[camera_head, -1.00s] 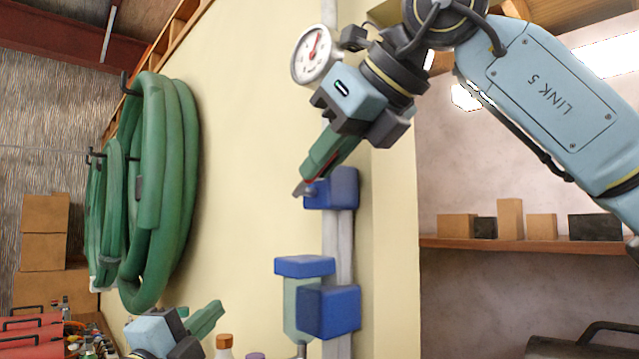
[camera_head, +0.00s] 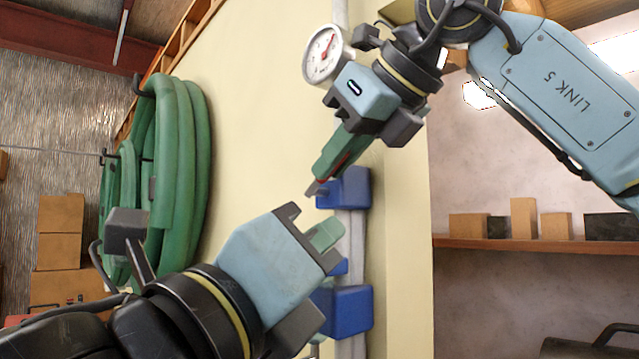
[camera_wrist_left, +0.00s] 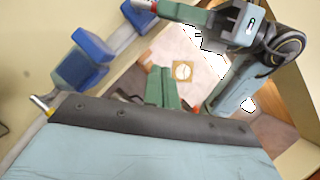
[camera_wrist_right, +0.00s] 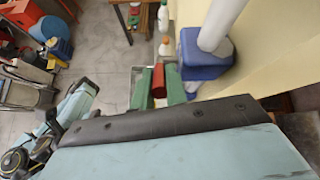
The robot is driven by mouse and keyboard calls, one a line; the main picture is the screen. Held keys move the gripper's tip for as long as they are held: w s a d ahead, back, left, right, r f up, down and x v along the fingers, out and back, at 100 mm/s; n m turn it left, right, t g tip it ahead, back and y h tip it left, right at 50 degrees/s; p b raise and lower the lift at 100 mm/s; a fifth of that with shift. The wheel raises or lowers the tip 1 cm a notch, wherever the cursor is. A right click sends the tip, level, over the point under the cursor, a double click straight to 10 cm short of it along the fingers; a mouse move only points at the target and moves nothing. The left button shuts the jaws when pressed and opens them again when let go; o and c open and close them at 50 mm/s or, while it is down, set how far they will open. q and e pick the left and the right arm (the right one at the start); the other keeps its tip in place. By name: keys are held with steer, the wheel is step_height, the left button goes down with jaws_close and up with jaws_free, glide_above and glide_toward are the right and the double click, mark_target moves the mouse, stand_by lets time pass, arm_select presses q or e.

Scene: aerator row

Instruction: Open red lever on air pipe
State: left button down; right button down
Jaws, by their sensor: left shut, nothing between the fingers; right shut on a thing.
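The red lever (camera_wrist_right: 159,80) is between the green fingers of my right gripper (camera_wrist_right: 159,84) in the right wrist view. In the head view, a thin red strip of it shows along the fingers of my right gripper (camera_head: 320,184), which is shut on it beside the upper blue valve block (camera_head: 352,187) on the grey air pipe (camera_head: 352,230). My left gripper (camera_head: 328,233) is shut and empty, just below the right one and in front of the pipe. It hides part of the lower blue fitting (camera_head: 345,312).
A round pressure gauge (camera_head: 327,55) sits above the right gripper. Green hoses (camera_head: 175,170) hang on the wall at left. A shelf (camera_head: 540,243) with several boxes is at right. The cream wall (camera_head: 265,110) between hoses and pipe is clear.

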steer(key=shift+r, duration=0.1)
arm_select(q)
steer(key=shift+w+d+r, duration=0.35)
steer(key=shift+w+r, duration=0.6)
steer(key=shift+w, duration=0.1)
steer(key=shift+w+d+r, duration=0.3)
steer(key=shift+w+r, duration=0.6)
steer(key=shift+w, duration=0.2)
steer(key=shift+w+d+r, duration=0.35)
steer(key=shift+w+r, duration=0.6)
steer(key=shift+w, duration=0.1)
